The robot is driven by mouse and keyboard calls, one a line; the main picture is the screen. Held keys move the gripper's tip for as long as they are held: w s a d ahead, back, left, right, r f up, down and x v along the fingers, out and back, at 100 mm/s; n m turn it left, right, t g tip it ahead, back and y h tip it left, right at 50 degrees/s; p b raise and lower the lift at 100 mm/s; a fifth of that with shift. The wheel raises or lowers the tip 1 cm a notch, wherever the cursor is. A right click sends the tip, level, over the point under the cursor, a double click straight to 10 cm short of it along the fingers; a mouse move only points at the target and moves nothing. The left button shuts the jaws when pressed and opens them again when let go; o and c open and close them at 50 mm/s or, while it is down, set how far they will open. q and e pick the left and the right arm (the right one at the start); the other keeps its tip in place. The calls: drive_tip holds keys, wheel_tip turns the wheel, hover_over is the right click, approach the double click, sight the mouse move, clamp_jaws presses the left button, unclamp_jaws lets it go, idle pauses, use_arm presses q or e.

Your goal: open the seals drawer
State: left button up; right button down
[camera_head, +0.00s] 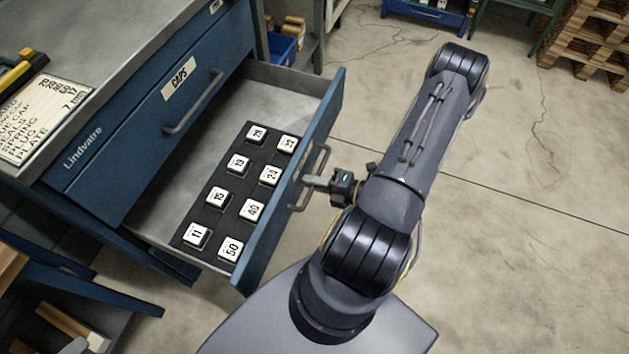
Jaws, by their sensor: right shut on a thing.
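A blue drawer (290,222) stands pulled well out of the cabinet, below the closed drawer labelled CAPS (180,78). Inside lies a dark tray (209,215) with several white numbered blocks in two rows. My right gripper (313,183) is shut on the metal handle (322,157) on the outside of the open drawer's front. My left gripper is not in view.
The cabinet top (110,38) carries a printed card (40,112) and a yellow-and-black tool (20,68). A blue bin (281,47) sits behind the cabinet. Wooden pallets (592,38) stand at the back right. The concrete floor at right is clear.

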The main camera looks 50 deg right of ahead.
drive_tip(key=c, duration=1.8)
unclamp_jaws()
drive_tip(key=shift+s+d, duration=0.1)
drive_tip(key=p+v, duration=0.1)
drive_tip(key=v, duration=0.6)
drive_tip(key=shift+s+d, duration=0.1)
drive_tip(key=shift+s, duration=0.2)
